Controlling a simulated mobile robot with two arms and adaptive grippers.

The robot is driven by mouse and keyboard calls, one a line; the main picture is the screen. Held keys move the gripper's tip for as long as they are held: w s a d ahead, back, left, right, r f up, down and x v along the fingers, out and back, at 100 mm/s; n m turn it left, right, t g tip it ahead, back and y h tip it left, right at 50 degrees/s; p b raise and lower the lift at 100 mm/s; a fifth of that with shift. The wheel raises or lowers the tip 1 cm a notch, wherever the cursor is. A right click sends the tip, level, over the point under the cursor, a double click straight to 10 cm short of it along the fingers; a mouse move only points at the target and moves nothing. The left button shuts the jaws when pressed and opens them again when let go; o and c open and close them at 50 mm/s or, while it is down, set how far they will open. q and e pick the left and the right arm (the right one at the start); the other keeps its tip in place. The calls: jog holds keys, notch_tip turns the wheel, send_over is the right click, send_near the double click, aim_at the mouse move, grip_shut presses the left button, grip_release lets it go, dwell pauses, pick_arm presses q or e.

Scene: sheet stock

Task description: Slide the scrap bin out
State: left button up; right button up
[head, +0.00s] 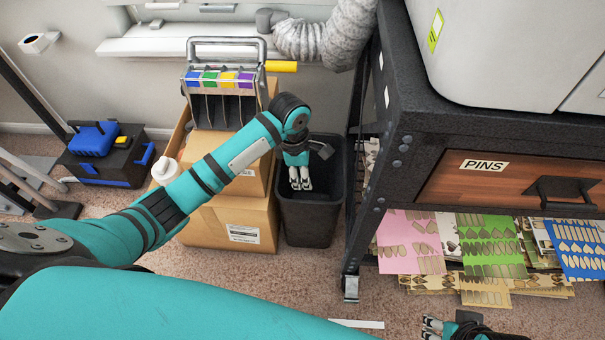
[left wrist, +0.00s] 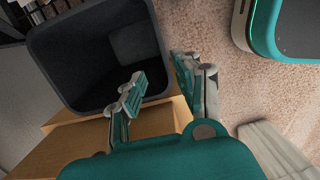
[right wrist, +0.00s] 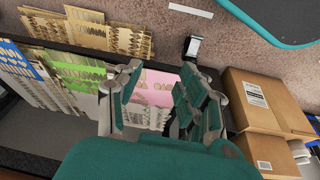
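The scrap bin (head: 310,218) is a dark, open-topped bin on the carpet, between the cardboard boxes and the dark workbench leg. My left gripper (head: 300,184) points down at the bin's mouth, near its front rim. In the left wrist view the bin (left wrist: 62,48) looks empty. There my left gripper (left wrist: 160,72) has its fingers apart, one over the bin's opening and one outside its rim. I cannot tell whether either touches. My right gripper (head: 436,326) is low at the bottom edge. The right wrist view shows this gripper (right wrist: 160,82) open and empty.
Cardboard boxes (head: 232,218) stand close on the bin's left. The workbench (head: 410,135) with a PINS drawer (head: 500,182) is on its right, above patterned sheets (head: 480,245). A caster (head: 351,288) sits under its leg. Carpet in front of the bin is clear.

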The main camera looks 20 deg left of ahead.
aim_at(308, 201)
pick_arm(q)
jog(key=shift+f, duration=0.1)
pick_arm(e)
jog(key=shift+w, duration=0.1)
